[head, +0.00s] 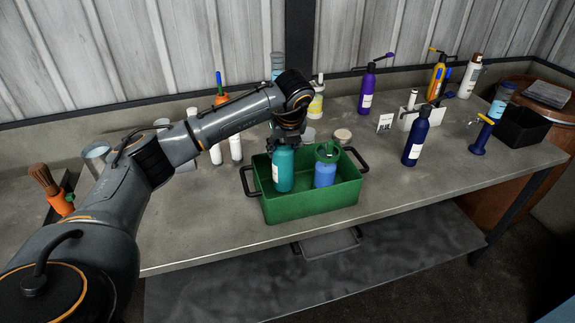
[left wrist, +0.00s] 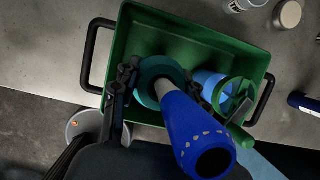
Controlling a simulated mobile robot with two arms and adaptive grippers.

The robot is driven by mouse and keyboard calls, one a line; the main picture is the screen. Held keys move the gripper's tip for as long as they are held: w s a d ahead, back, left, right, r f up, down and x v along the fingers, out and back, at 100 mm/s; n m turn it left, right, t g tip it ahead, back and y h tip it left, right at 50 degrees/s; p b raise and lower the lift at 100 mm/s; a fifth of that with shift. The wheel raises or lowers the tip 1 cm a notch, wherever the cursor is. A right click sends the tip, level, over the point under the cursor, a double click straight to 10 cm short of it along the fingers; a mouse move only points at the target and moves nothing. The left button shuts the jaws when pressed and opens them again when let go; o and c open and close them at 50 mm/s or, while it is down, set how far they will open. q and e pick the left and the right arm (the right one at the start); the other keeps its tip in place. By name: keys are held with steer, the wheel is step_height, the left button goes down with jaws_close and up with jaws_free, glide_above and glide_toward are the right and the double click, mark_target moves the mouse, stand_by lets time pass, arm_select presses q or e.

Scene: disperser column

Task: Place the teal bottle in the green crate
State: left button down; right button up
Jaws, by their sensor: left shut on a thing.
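The teal bottle (head: 283,170) is upright with its lower part within the left half of the green crate (head: 310,208). My left gripper (head: 287,141) is shut on its top from above. In the left wrist view the fingers (left wrist: 160,88) sit on either side of the teal bottle (left wrist: 158,70), and a blue cylindrical top (left wrist: 196,135) points at the camera. The crate's front wall hides the bottle's base in the head view, so I cannot tell whether it touches the floor. My right gripper is not in view.
A blue container with a green top (head: 326,170) stands in the crate's right half, beside the teal bottle. Black handles stick out at the crate's ends. White bottles (head: 236,148) stand behind it. A dark blue pump bottle (head: 416,140) stands to the right. The table front is clear.

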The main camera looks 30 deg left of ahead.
mark_target(283, 161)
arm_select(q)
step_height(283, 161, down, 4)
steer(key=shift+f+p, duration=0.2)
steer(key=shift+p, duration=0.45)
steer(key=shift+f, duration=0.2)
steer(key=c, duration=0.7)
jaws_free()
steer(key=shift+r, duration=0.15)
steer(key=b+v, duration=0.2)
steer(key=v, duration=0.8)
steer(key=shift+d+r+b, duration=0.1)
steer(key=shift+r+b, duration=0.05)
steer(key=shift+b, duration=0.15)
steer(key=shift+v, duration=0.75)
